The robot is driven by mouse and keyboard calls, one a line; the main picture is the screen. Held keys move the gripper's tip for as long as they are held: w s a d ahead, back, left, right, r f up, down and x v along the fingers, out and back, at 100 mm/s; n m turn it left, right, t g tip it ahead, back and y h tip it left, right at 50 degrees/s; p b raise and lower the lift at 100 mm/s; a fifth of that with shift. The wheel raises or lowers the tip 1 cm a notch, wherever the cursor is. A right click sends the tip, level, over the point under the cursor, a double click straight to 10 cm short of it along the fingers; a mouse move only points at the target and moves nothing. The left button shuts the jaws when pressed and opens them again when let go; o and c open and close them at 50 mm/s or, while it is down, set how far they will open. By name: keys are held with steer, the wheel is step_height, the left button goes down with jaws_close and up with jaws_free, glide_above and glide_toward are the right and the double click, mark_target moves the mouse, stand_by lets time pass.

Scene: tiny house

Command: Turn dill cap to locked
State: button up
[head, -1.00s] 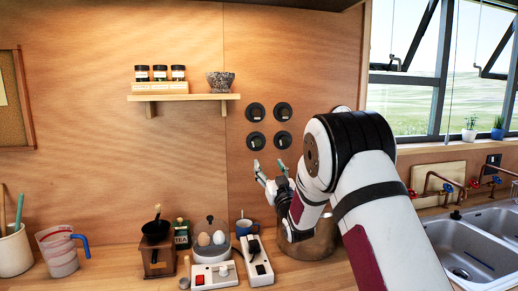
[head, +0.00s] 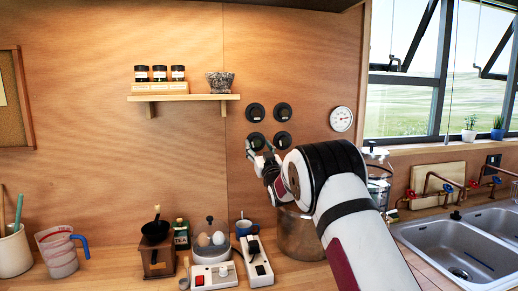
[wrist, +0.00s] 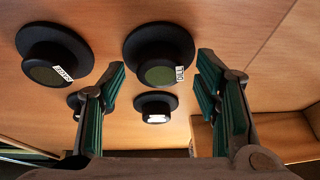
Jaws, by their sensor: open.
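The dill cap (wrist: 158,55) is a round black cap on the wooden wall, with a small white "DILL" label on its face. In the wrist view it lies between the fingertips of my gripper (wrist: 161,66), slightly beyond them, with a gap on each side. In the head view the cap (head: 256,136) is the lower left of the wall caps, partly covered by my gripper (head: 260,147). My gripper is open and empty. I cannot tell whether the cap is locked.
Another labelled black cap (wrist: 55,55) sits beside the dill cap; two more are on the wall, one partly behind a finger. A shelf (head: 185,97) with jars and a bowl hangs up left. A pot (head: 297,232) and counter items stand below.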

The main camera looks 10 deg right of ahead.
steer(key=c, duration=1.1)
steer(key=shift+c, duration=0.2)
steer(key=shift+n, duration=0.3)
steer(key=n+y+b, duration=0.1)
steer(key=n+b, duration=0.1)
steer(key=n, duration=0.1)
steer(key=shift+w+d+n+y, duration=0.1)
steer(key=shift+d+n+y, duration=0.1)
steer(key=shift+n+y, duration=0.15)
steer(key=n+g+y+b, duration=0.1)
steer(key=n, duration=0.2)
steer(key=n+g+y+b, duration=0.1)
steer(key=n+y+b, duration=0.1)
steer(key=n, duration=0.2)
steer(key=shift+d+r+g, duration=0.15)
steer(key=shift+r+g, duration=0.05)
steer(key=shift+g, duration=0.1)
steer(key=n, duration=0.2)
steer(key=n+g+b, duration=0.1)
steer(key=n, duration=0.1)
steer(key=shift+r+g+y, duration=0.15)
steer(key=shift+g+y, duration=0.1)
steer(key=shift+g, duration=0.05)
steer(key=shift+r+n+g, duration=0.15)
steer(key=shift+n+g, duration=0.55)
steer(key=shift+n, duration=1.25)
